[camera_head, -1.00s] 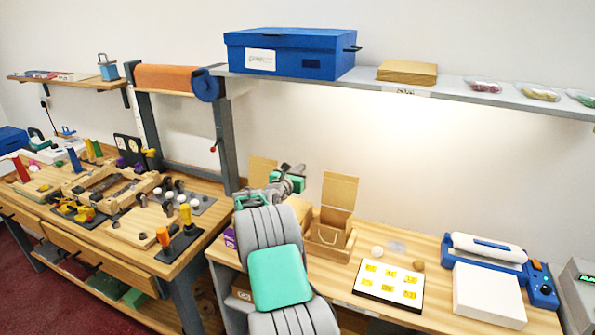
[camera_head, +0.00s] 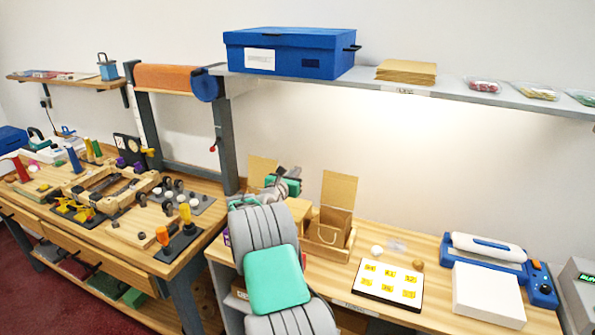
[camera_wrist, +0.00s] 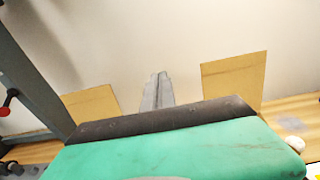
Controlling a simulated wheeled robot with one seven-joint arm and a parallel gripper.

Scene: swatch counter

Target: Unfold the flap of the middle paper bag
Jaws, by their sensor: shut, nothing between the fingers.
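The middle paper bag (camera_head: 296,212) is tan and stands behind my arm in the head view. Only its right part shows, with no raised flap seen above it. The left bag's flap (camera_head: 262,170) stands upright, and so does the right bag's flap (camera_head: 339,190). In the wrist view, the left flap (camera_wrist: 92,105) and right flap (camera_wrist: 233,80) rise on either side of my gripper (camera_wrist: 157,78). My gripper is shut and empty, its grey tip between the two flaps. The middle bag is hidden in the wrist view behind my green wrist housing.
The right bag sits in a wooden holder (camera_head: 327,250) on the counter. A shelf (camera_head: 447,88) overhangs at the back. A grey post (camera_head: 226,150) stands left.

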